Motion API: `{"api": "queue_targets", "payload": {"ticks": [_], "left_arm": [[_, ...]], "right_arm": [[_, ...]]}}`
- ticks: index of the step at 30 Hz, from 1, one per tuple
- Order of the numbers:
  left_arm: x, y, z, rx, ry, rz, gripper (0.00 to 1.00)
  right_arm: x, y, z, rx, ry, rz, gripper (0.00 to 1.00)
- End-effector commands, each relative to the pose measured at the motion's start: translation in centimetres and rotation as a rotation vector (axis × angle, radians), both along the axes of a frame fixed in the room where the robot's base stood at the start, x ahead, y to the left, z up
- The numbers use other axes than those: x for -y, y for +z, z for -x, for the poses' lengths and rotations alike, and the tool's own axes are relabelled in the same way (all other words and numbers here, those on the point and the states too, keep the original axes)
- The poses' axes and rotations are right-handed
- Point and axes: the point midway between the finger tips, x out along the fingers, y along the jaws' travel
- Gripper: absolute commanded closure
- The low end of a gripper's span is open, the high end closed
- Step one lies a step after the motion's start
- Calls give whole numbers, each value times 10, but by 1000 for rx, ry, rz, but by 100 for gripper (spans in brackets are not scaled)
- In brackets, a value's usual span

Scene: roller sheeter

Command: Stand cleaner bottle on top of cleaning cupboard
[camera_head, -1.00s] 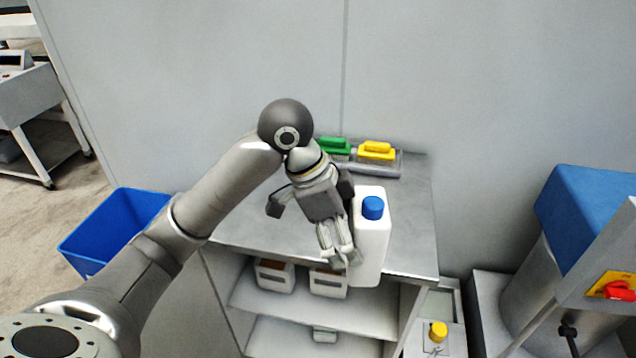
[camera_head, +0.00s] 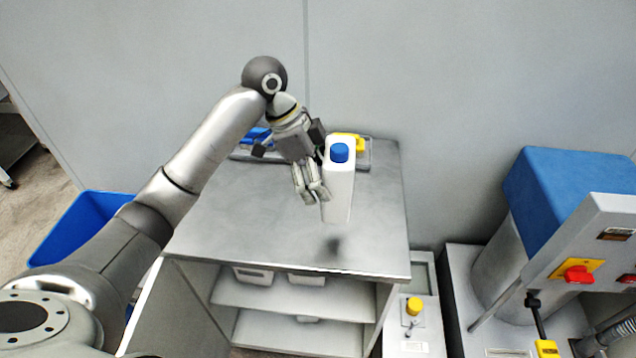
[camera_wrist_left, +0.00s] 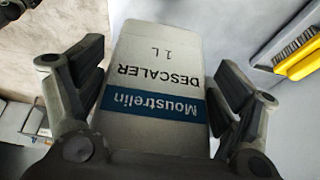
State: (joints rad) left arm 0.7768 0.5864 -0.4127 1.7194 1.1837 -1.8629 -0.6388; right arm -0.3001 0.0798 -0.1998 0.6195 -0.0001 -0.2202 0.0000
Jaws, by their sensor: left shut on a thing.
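A white bottle (camera_head: 339,185) with a blue cap is upright, or nearly so, in my left gripper (camera_head: 312,190). In the left wrist view, the bottle (camera_wrist_left: 155,75) reads "Moustrelin DESCALER 1 L", and the fingers of my left gripper (camera_wrist_left: 158,115) are on both sides of it. The grey metal top of the cleaning cupboard (camera_head: 240,220) lies below. A dark shadow on the top, below the bottle's base, suggests that the bottle hangs above it. My right gripper is not in view.
The front of the top is bare. A blue bin (camera_head: 85,225) is at left, a machine (camera_head: 565,205) at right.

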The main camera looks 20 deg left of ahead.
Motion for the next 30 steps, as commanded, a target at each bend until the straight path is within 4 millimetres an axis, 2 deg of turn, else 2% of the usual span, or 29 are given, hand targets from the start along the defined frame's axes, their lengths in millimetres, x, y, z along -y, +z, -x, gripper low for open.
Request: {"api": "queue_targets", "payload": {"ticks": [2,6,12,20,25,30], "left_arm": [[-4,-1,-13,2,2,3,72],[-11,-26,-31,0,1,3,72],[-17,-48,-49,5,-1,4,72],[-20,-59,-57,6,-1,3,72],[-21,-78,-58,1,0,3,72],[-21,-91,-59,7,0,3,72]], "right_arm": [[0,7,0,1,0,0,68],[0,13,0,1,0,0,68],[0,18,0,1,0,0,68],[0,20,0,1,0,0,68],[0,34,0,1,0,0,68],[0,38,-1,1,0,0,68]]}}
